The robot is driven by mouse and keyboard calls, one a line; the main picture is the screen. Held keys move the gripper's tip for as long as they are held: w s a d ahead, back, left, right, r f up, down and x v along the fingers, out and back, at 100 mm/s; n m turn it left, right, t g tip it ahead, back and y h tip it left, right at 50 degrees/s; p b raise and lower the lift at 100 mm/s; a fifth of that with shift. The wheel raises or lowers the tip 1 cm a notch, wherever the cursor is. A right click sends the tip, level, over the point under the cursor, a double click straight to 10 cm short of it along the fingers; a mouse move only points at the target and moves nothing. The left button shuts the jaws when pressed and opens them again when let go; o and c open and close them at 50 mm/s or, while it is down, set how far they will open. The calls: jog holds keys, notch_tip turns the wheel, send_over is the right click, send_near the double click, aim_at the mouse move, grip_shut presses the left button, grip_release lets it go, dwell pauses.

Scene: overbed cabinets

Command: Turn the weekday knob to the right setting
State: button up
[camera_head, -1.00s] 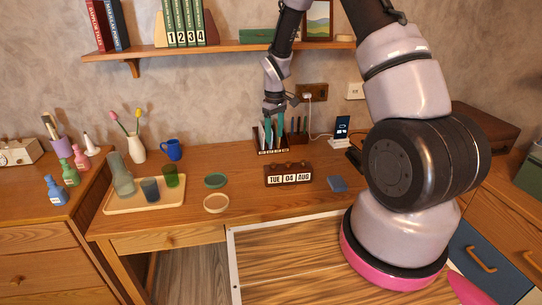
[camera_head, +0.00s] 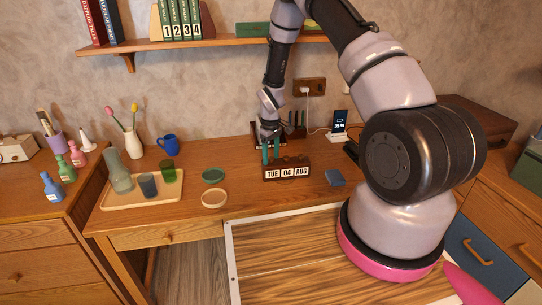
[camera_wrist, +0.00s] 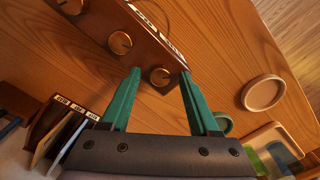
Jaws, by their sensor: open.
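The dark brown calendar block (camera_head: 288,172) stands on the desk. Its front windows read TUE, 04 and AUG in the head view. In the wrist view I see the block (camera_wrist: 95,22) from above, with three round brass knobs on top. The knob at the TUE end (camera_wrist: 160,77) is the weekday knob. My gripper (camera_head: 270,158) points down at the TUE end of the block. In the wrist view its teal fingers (camera_wrist: 161,72) are open, with the weekday knob between their tips. I cannot tell whether a finger touches the knob.
A blue box (camera_head: 335,178) lies to the right. A green lid (camera_head: 213,176), a pale round dish (camera_head: 214,198) and a tray with glasses (camera_head: 118,201) are to the left. The shelf (camera_head: 200,48) hangs above.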

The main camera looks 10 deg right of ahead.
grip_shut()
jog(key=shift+m, duration=0.3)
jog(key=m, duration=0.3)
jog(key=shift+m, duration=2.1)
grip_release()
